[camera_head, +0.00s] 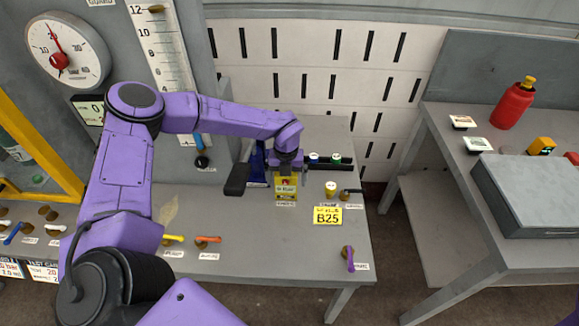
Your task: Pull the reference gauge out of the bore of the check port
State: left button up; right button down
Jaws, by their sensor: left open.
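My left arm comes in from the left and bends down over the grey bench. My left gripper (285,169) is open and points down, just above or at a small yellow block (286,190) with a label on its front. I take this block to be the check port. A bit of red shows at its top, under the gripper. The bore and the reference gauge cannot be made out; the gripper covers that spot. Whether the fingers touch anything there is not clear. My right gripper is not in view.
A dark handle (237,180) and a blue part (257,164) stand close left of the gripper. A red bottle (513,103) stands on another bench at right. The bench front centre is mostly clear.

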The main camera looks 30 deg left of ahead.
pick_arm(q)
jog(key=shift+f, duration=0.2)
jog(key=c, duration=1.4)
jog(key=shift+r, duration=0.15)
jog(key=shift+w, duration=0.1)
jog(key=shift+r+p, duration=3.7)
jog(key=shift+r, duration=1.55)
